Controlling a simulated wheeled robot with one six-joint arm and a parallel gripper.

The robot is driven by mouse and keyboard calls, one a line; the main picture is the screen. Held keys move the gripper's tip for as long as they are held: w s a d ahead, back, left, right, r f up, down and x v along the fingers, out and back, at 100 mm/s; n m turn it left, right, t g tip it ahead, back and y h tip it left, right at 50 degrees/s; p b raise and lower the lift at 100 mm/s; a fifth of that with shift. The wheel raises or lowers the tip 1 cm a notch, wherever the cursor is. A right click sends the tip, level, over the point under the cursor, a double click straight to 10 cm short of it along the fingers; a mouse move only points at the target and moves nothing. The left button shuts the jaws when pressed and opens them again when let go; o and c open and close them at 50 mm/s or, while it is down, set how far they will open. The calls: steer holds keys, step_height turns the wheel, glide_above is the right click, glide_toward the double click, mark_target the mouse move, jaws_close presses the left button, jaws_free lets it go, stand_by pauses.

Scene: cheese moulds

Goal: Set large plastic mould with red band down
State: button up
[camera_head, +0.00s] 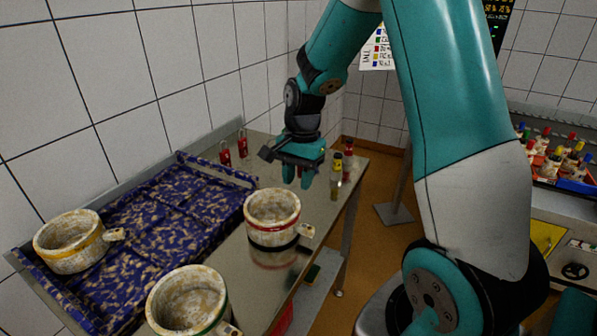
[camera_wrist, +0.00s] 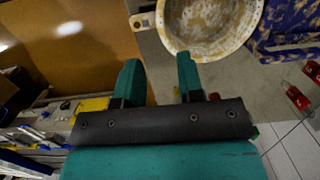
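The large mould with the red band (camera_head: 272,218) stands upright on the steel table, its handle pointing right. It looks empty, with a stained off-white inside. In the wrist view the mould (camera_wrist: 212,22) is at the top, cut by the frame edge, with its handle to its left. My gripper (camera_head: 298,180) hangs above the table behind the mould, apart from it. In the wrist view my gripper (camera_wrist: 160,72) has its two teal fingers spread with nothing between them.
A yellow-banded mould (camera_head: 72,246) stands on a blue patterned mat (camera_head: 165,215) at left; a green-banded one (camera_head: 187,303) is at the front. Small red bottles (camera_head: 242,145) stand near the wall.

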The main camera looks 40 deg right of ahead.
steer(key=s+a+r+n+y, duration=0.1)
steer(key=s+a+r+n, duration=0.45)
steer(key=a, duration=0.25)
steer(key=s+a+r+n, duration=0.4)
steer(key=a+r+n, duration=0.1)
steer(key=a+n, duration=0.25)
steer(key=s+a+r+n+y, duration=0.1)
steer(key=s+a+n, duration=0.5)
steer(key=s, duration=0.4)
steer(key=shift+s+a+r+n+t+y, duration=0.15)
steer(key=shift+a+r+n+t+y, duration=0.15)
steer(key=shift+n, duration=0.6)
steer(key=shift+s+d, duration=0.1)
